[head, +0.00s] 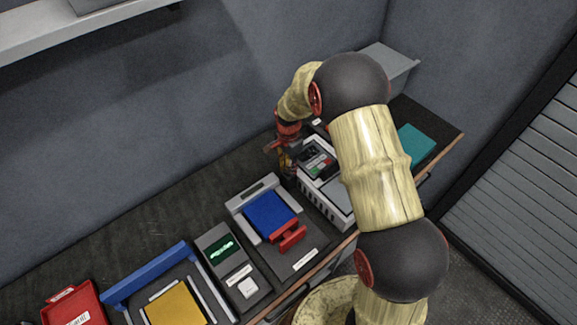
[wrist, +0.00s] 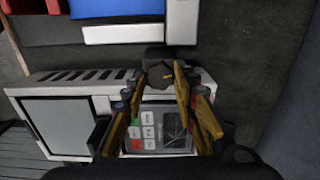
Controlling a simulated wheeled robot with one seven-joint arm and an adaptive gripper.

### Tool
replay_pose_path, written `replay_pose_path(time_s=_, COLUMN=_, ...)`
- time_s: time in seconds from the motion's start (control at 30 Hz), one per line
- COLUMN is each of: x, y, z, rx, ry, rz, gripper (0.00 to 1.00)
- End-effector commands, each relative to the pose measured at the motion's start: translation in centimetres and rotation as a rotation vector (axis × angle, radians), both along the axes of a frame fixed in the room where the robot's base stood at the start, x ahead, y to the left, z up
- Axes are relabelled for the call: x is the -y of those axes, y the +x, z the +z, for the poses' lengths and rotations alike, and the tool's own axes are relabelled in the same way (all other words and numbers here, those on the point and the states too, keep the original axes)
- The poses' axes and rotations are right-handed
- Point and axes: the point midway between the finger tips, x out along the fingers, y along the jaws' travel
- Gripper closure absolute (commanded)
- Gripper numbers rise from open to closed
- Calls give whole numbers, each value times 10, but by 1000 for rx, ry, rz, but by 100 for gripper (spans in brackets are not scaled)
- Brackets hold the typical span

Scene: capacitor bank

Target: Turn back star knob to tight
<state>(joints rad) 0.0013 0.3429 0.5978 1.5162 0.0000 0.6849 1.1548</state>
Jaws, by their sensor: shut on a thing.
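The star knob (wrist: 159,76) is dark, with a small yellowish mark on its face. It sits at the edge of a light grey machine (wrist: 75,80) in the wrist view. My gripper (wrist: 162,70) has its yellow-brown fingers closed around the knob, one on each side. The fingers cover parts of the knob's sides. I cannot read how tight it is.
A keypad panel (wrist: 158,130) with a small dark screen lies just below the knob. A blue-topped unit with a red handle (head: 290,236) stands to the left of the machine. A teal block (head: 416,144) lies to the right. The wall is behind.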

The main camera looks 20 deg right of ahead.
Motion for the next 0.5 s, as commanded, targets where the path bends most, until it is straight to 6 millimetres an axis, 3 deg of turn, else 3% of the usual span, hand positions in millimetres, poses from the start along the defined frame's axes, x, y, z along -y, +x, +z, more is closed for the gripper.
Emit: replay_pose_path(time_s=0.5, x=0, y=1, z=1, rx=2, ry=0, rz=-243, gripper=97)
